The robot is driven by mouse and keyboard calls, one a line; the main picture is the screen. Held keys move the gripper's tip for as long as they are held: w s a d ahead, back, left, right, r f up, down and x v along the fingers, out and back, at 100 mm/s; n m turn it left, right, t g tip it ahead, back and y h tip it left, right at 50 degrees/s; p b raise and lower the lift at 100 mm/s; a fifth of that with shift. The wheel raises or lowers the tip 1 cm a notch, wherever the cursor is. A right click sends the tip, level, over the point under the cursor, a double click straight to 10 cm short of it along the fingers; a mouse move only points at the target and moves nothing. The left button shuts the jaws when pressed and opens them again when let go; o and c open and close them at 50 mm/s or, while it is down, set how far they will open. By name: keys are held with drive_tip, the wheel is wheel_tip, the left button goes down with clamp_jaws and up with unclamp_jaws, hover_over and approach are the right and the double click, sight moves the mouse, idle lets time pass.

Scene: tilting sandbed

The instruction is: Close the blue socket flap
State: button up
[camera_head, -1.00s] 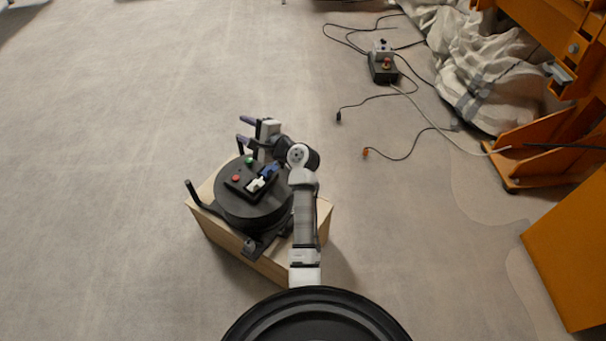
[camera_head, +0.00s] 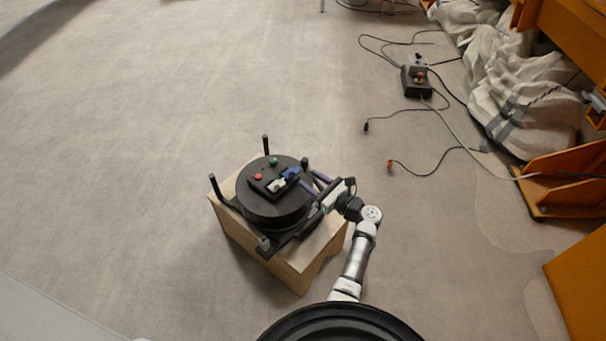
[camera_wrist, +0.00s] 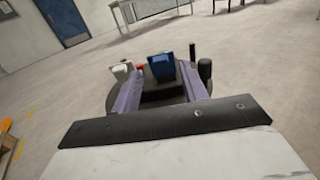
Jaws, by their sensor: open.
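The blue socket flap (camera_head: 292,173) is on a black socket block on top of a round black turntable (camera_head: 262,206). In the wrist view the blue flap (camera_wrist: 162,67) stands up, raised, facing me. My gripper (camera_head: 314,182) is at the right edge of the turntable, with its purple fingers pointing left toward the flap. In the wrist view my gripper (camera_wrist: 160,86) is open and empty, with the flap seen in the gap between its fingers. I cannot tell whether a finger touches it. A white socket flap (camera_head: 277,185) sits left of the blue one; it also shows in the wrist view (camera_wrist: 122,70).
A green button (camera_head: 273,161) and a red button (camera_head: 258,176) are beside the block. Black posts (camera_head: 266,145) rise around the turntable, which sits on a wooden box (camera_head: 290,262). Cables and a control box (camera_head: 417,82) lie on the floor at upper right. Floor to the left is clear.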

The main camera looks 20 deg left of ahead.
sight(294, 173)
drive_tip(key=shift+x, duration=2.05)
drive_tip(key=shift+c, duration=0.4)
